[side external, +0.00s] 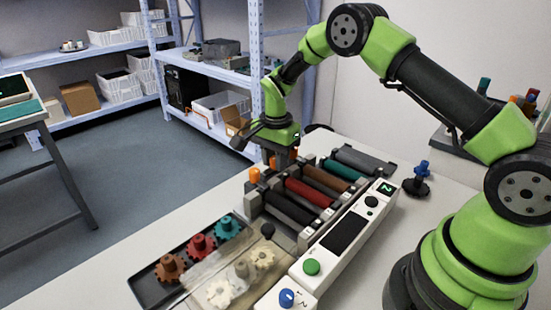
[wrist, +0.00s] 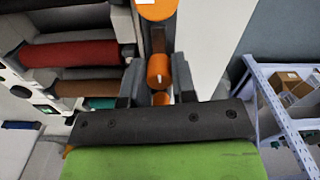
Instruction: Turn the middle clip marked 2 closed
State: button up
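In the wrist view, the two dark fingers of my gripper (wrist: 158,82) stand apart. An orange clip (wrist: 158,70) shows between them, with a brown bar running up from it; I cannot tell whether the fingers touch it. A second orange clip (wrist: 156,8) is at the top edge, and a third orange piece (wrist: 162,98) is partly hidden by the gripper body. No clip number is readable. In the side view, my gripper (side external: 281,157) points down at the rear ends of the rollers, beside an orange clip (side external: 273,163); another orange clip (side external: 254,175) stands to its left.
Black (side external: 290,207), red (side external: 308,192), brown (side external: 326,180) and teal (side external: 343,170) rollers lie side by side. The control panel (side external: 343,234) has a green display reading 2. A tray of coloured gears (side external: 200,246) is front left. A blue-topped stand (side external: 417,182) is at right.

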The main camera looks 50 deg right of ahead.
jog(key=shift+n, duration=0.4)
jog(key=n, duration=0.3)
jog(key=shift+n, duration=0.4)
jog(key=n, duration=0.4)
jog(key=shift+n, duration=0.3)
jog(key=n, duration=0.8)
jog(key=shift+n, duration=0.3)
jog(key=o, duration=0.9)
jog(key=shift+o, duration=0.2)
